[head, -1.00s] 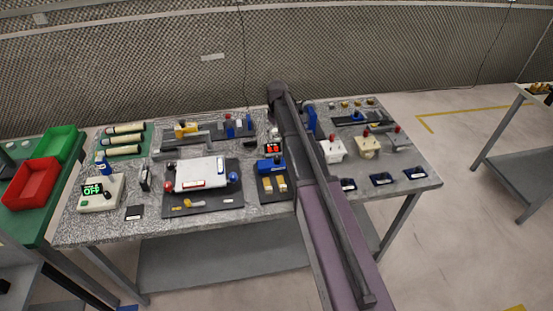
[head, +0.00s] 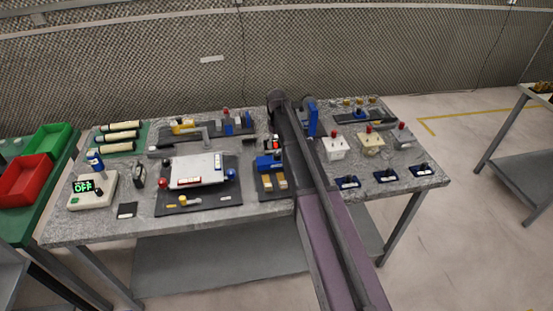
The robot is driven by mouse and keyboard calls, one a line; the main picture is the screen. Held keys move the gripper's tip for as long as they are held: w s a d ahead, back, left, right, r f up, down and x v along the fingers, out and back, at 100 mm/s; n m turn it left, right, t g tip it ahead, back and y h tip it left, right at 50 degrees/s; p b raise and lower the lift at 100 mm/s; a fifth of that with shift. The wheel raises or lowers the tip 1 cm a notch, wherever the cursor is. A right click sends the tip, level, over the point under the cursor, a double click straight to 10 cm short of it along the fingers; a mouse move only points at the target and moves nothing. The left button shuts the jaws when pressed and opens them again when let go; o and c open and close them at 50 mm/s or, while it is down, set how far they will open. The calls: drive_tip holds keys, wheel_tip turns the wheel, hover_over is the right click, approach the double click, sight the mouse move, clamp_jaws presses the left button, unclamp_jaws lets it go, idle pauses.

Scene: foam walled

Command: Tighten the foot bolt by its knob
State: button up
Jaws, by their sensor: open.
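I cannot single out the foot bolt and its knob at this size. Small knobs show on several things: red tops on the white block (head: 335,150), the cream block (head: 370,147) and the grey block (head: 402,139) at the right. Red and blue balls (head: 231,174) flank the white plate (head: 197,169) on a dark board at the left of the middle. My arm reaches from the bottom edge over the middle of the bench and hides what is behind it. My gripper does not show; it is hidden beyond the arm's far end.
The grey speckled bench (head: 110,229) is crowded. An instrument reading OFF (head: 92,190) stands at its left end, with green and red bins (head: 27,180) beyond. A blue device with yellow pieces (head: 270,163) sits beside my arm. Blue pads (head: 386,176) line the right front.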

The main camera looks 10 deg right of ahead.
sight(277, 153)
drive_tip(key=shift+f+b, duration=2.9)
drive_tip(key=shift+f, duration=0.35)
clamp_jaws()
